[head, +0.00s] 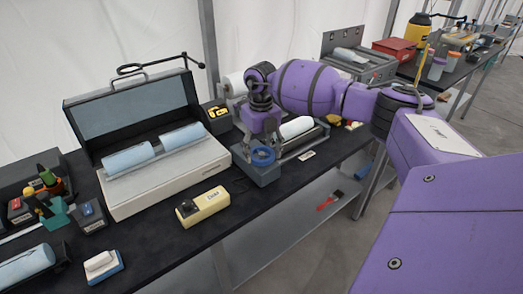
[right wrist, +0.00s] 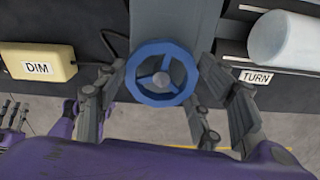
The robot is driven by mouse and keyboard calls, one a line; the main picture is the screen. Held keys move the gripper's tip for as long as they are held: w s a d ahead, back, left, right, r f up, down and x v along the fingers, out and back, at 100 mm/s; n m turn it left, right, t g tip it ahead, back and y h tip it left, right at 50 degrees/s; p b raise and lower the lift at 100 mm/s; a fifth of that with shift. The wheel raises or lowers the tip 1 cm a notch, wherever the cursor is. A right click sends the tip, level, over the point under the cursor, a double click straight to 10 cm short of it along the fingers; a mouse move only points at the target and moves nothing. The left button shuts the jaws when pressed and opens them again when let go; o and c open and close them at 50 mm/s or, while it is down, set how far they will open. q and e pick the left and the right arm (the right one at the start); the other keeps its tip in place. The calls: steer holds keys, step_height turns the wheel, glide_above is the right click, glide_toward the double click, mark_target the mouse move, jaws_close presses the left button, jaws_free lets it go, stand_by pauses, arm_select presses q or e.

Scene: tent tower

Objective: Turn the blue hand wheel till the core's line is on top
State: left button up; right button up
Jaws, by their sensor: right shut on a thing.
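The blue hand wheel (head: 263,156) is on the front of a grey block beside the bench edge; its ring and three spokes show in the right wrist view (right wrist: 162,73). My right gripper (head: 262,136) is shut on the wheel, with fingers on both sides of its rim (right wrist: 162,88). The pale core (head: 297,127) lies in a dark cradle right of the wheel and shows partly in the right wrist view (right wrist: 288,38). I see no line on its visible side. What looks like my left gripper (right wrist: 12,114) is small at the wrist view's left edge, its jaws unclear.
A cream box labelled DIM (head: 202,206) stands left of the wheel. Behind it is an open case (head: 165,180) with two pale rolls. A TURN label (head: 306,156) lies by the cradle. A white-and-blue block (head: 103,266) is at the near left. Bare black bench shows between them.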

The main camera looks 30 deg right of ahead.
mark_target(261, 154)
arm_select(q)
steer(key=shift+w, duration=0.2)
arm_select(e)
steer(key=shift+a, duration=0.1)
steer(key=o, duration=1.1)
arm_select(q)
steer(key=shift+w+d+r, duration=0.1)
steer(key=shift+w+d, duration=0.1)
steer(key=shift+w, duration=0.1)
arm_select(e)
steer(key=shift+r, duration=0.3)
arm_select(q)
steer(key=shift+s+a, duration=0.1)
steer(key=shift+s, duration=0.15)
arm_select(e)
step_height(261, 154, up, 11)
steer(key=shift+r, duration=0.2)
